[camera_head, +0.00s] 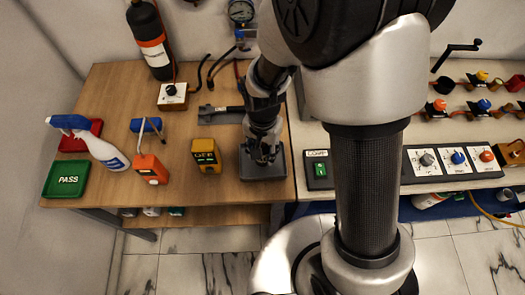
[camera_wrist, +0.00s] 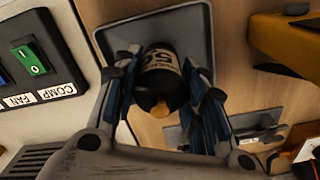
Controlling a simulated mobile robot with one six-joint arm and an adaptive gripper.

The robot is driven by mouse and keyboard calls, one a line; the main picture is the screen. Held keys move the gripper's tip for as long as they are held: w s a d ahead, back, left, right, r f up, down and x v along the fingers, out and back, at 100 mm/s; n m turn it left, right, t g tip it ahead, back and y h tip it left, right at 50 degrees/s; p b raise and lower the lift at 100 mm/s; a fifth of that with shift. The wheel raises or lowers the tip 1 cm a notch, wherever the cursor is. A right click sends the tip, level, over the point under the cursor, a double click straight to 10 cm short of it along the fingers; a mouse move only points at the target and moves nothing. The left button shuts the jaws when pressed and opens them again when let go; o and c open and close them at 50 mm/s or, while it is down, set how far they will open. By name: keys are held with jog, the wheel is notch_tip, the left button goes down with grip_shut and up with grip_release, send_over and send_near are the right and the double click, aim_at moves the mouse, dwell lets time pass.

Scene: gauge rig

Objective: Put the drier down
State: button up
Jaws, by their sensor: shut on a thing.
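The drier (camera_wrist: 160,82), a dark cylinder with a pale printed label and a brass-coloured end, is between the fingers of my gripper (camera_wrist: 170,95) in the wrist view. My gripper is shut on it from both sides. In the head view my gripper (camera_head: 263,152) points down over a shallow grey tray (camera_head: 250,175) at the right front of the wooden bench. The drier is mostly hidden there by the fingers. The wrist view shows the tray (camera_wrist: 192,22) behind the drier. I cannot tell whether the drier touches the tray floor.
A yellow meter (camera_head: 207,156) stands close left of the tray. An orange device (camera_head: 151,169), a spray bottle (camera_head: 103,152) and a green PASS tray (camera_head: 66,181) are farther left. A panel with a green switch (camera_head: 320,169) adjoins on the right. A grey tool (camera_head: 220,113) lies behind.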

jog(key=shift+f, duration=0.45)
jog(key=shift+f, duration=0.15)
jog(key=o, duration=1.2)
jog(key=shift+o, duration=0.2)
